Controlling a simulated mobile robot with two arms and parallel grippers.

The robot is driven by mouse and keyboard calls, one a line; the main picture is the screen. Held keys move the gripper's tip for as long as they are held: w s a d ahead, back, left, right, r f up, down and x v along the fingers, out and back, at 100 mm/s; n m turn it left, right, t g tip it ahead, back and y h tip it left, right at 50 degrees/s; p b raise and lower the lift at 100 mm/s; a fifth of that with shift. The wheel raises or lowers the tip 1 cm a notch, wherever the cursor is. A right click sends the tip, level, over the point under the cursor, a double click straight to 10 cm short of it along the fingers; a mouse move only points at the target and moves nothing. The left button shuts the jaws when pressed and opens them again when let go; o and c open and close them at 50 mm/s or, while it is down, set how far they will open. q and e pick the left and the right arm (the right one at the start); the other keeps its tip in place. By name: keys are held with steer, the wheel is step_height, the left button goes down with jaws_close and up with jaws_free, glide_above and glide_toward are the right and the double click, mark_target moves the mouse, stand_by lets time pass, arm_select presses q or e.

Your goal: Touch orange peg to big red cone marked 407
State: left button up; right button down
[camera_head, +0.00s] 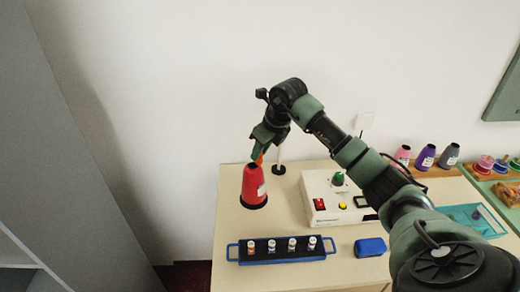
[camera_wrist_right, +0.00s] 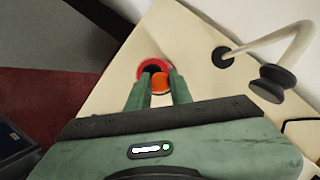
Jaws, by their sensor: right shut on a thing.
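The big red cone (camera_head: 254,188) stands upright near the left edge of the counter, with a black base ring and a white label whose number is too small to read. My right gripper (camera_head: 257,153) is directly above the cone's top, pointing down. It is shut on the orange peg (camera_wrist_right: 160,82), which shows as an orange disc between the green fingers in the right wrist view. The cone's red rim (camera_wrist_right: 143,71) shows just beyond the peg there. I cannot tell whether peg and cone touch. My left gripper is not in view.
A blue tray (camera_head: 235,253) with several small bottles lies in front of the cone. A white control box (camera_head: 322,215) and blue block (camera_head: 370,247) are to the right. A thin stand (camera_head: 279,170) is close behind the cone. More cones (camera_head: 426,157) stand at the far right.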

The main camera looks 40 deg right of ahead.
steer(key=shift+s+f+b, duration=0.1)
steer(key=shift+f+b, duration=0.3)
steer(key=shift+f, duration=0.25)
stand_by(1.5)
steer(key=shift+r, duration=0.1)
steer(key=shift+r+p, duration=1.7)
steer(key=shift+r, duration=0.8)
